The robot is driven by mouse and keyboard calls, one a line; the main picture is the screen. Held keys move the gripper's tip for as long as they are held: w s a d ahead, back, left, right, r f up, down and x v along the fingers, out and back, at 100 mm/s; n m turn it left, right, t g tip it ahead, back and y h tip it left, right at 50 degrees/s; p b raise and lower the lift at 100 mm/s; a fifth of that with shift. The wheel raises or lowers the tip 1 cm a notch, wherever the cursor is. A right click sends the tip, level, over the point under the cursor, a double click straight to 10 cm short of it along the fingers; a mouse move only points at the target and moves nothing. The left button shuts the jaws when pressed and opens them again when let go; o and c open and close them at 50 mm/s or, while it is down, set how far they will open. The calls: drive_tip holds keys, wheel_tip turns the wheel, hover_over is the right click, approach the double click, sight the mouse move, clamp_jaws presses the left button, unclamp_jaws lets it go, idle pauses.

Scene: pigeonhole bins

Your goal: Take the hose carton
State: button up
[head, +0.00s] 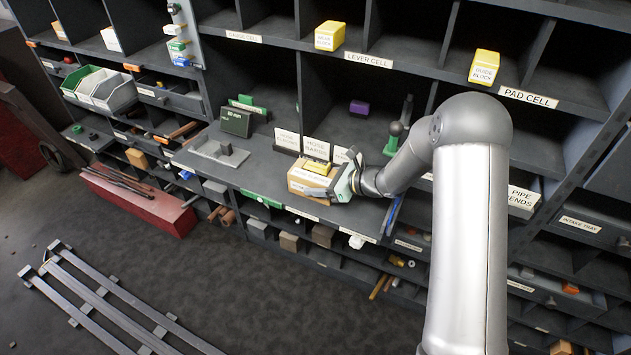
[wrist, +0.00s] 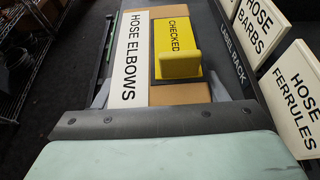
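The hose carton is a brown box (head: 309,183) on the grey shelf in the head view. In the wrist view its brown top (wrist: 178,95) carries a white card reading "HOSE ELBOWS" (wrist: 128,62) and a yellow "CHECKED" piece (wrist: 174,43) with an upright tab. My gripper (head: 328,190) is at the carton's right end in the head view, with a pale finger along its near side. In the wrist view grey finger parts lie close to both sides of the carton. Contact is not clear.
White label cards, including "HOSE BARBS" (wrist: 262,25) and "HOSE FERRULES" (wrist: 296,93), stand in the label rack (wrist: 238,58) close beside the carton. Pigeonhole walls rise behind.

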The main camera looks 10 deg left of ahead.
drive_tip(key=c, duration=0.9)
drive_tip(key=shift+r, duration=0.2)
drive_tip(key=shift+r+p, duration=0.35)
drive_tip(key=shift+r, duration=0.3)
drive_tip(key=shift+r+p, duration=1.4)
drive_tip(key=shift+r, duration=1.1)
